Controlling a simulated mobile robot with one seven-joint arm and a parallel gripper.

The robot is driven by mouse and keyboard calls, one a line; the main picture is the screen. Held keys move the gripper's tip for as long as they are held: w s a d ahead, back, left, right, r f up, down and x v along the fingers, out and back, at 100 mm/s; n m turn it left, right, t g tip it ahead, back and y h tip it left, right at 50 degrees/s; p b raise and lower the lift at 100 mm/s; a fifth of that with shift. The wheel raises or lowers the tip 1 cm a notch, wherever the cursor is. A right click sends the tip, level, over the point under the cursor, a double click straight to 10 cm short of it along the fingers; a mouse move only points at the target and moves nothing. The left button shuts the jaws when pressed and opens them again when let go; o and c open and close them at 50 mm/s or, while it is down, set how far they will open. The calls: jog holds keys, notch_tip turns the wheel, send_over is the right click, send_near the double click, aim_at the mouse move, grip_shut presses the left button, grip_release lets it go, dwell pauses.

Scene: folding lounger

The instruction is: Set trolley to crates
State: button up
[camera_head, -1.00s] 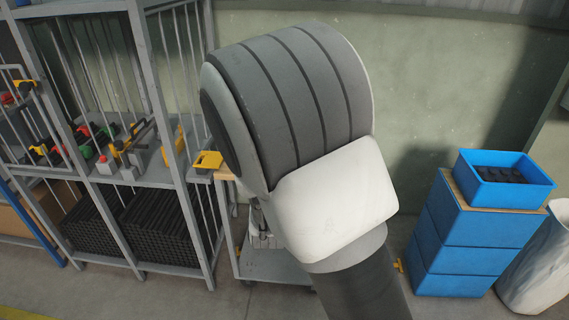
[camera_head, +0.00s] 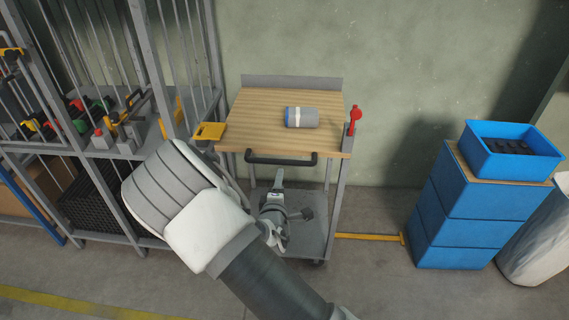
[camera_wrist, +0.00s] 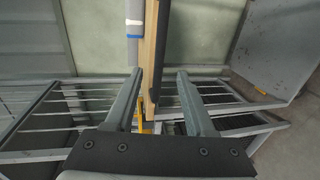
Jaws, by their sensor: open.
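The trolley has a wooden top (camera_head: 250,108), a grey frame and lower shelf, and a black front handle (camera_head: 281,159). It stands between the rack and the stacked blue crates (camera_head: 455,215). A grey roll with a white band (camera_head: 301,117) lies on its top. My gripper (camera_head: 279,174) is open, just below and in front of the handle.
A grey rack (camera_head: 150,70) with clamps and black crates stands close at the trolley's left. A red lever (camera_head: 354,117) is on the trolley's right side. A yellow floor strip (camera_head: 370,237) runs between trolley and crates. A white sack (camera_head: 540,245) stands at far right. The floor between is clear.

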aim_at(283, 164)
jog(key=b+x, duration=0.1)
jog(key=x, duration=1.1)
jog(key=shift+w, duration=0.35)
grip_shut()
dwell(0.8)
